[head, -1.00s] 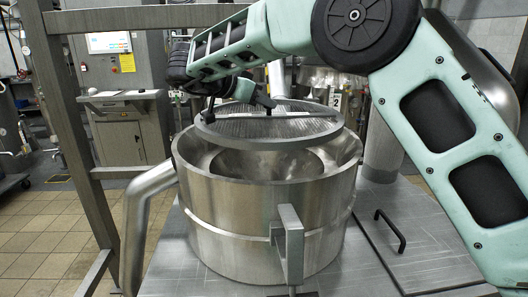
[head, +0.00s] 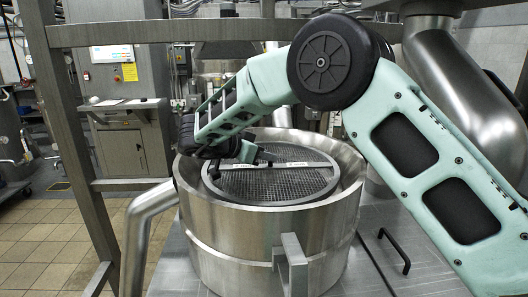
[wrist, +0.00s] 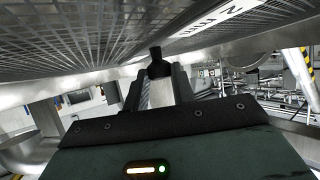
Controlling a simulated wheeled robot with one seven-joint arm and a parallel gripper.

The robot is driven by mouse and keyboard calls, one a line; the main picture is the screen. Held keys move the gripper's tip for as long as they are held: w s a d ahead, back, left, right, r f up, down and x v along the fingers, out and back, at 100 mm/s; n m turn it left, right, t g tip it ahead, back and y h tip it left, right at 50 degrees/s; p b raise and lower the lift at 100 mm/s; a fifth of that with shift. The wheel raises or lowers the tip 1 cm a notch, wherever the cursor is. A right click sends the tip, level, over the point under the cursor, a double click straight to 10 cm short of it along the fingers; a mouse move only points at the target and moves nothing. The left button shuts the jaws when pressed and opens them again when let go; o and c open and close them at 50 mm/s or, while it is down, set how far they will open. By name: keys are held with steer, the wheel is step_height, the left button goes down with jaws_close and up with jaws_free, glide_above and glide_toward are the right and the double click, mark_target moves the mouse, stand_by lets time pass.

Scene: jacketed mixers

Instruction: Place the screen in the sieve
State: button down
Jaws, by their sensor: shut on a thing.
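The screen (head: 262,185) is a round disc of grey mesh with a metal rim and a crossbar. It lies within the mouth of the sieve (head: 235,237), a wide steel drum. Its near edge shows just inside the sieve's rim; I cannot tell whether it rests on anything. My gripper (head: 262,156) is above the left part of the screen, shut on it near the crossbar's left end. In the wrist view my gripper's fingers (wrist: 160,82) close on a dark piece, with the screen's mesh (wrist: 85,35) and labelled crossbar (wrist: 205,22) beyond.
A bent steel pipe (head: 140,225) joins the sieve's left side. A bracket (head: 292,262) stands out at its front. A steel frame post (head: 70,130) is on the left. A black handle (head: 397,250) is on the deck at right. A large duct (head: 440,75) is at upper right.

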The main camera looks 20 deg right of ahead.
steer(key=shift+f, duration=0.5)
steer(key=c, duration=1.2)
jaws_free()
steer(key=shift+o, duration=0.2)
steer(key=shift+r, duration=0.35)
steer(key=b+v, duration=0.3)
steer(key=v, duration=0.9)
steer(key=shift+r, duration=0.2)
